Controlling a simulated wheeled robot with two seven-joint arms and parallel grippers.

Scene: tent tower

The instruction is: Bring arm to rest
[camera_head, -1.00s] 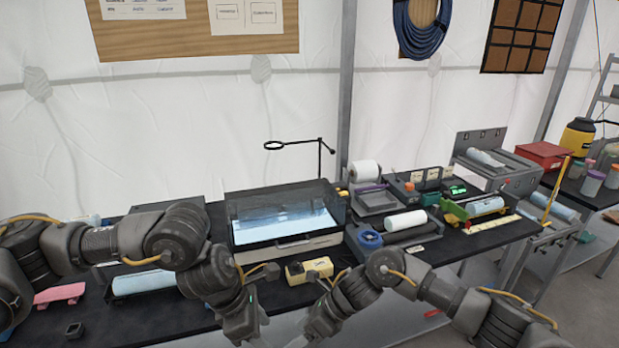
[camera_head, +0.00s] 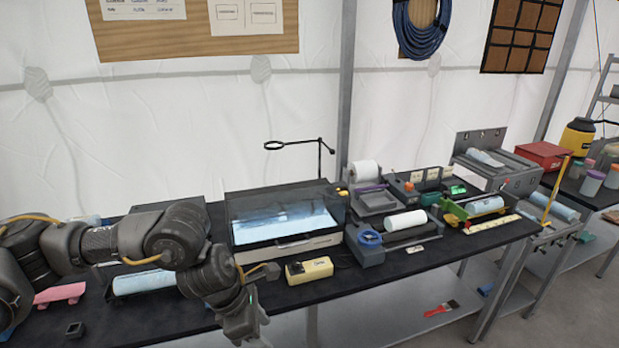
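My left arm comes in from the left above the black worktable (camera_head: 400,264). Its gripper (camera_head: 250,335) points down near the table's front edge at the bottom of the view. Its fingertips are cut off or too dark to make out, so I cannot tell whether it is open or shut. Nothing shows clearly in it. My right arm and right gripper are not in view.
A clear-lidded box (camera_head: 285,222) stands mid-table, with a yellow block-like device (camera_head: 309,270) in front. A white roll (camera_head: 405,221) lies to the right. A pink item (camera_head: 60,294) lies at left. A red brush (camera_head: 441,308) lies on the lower shelf.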

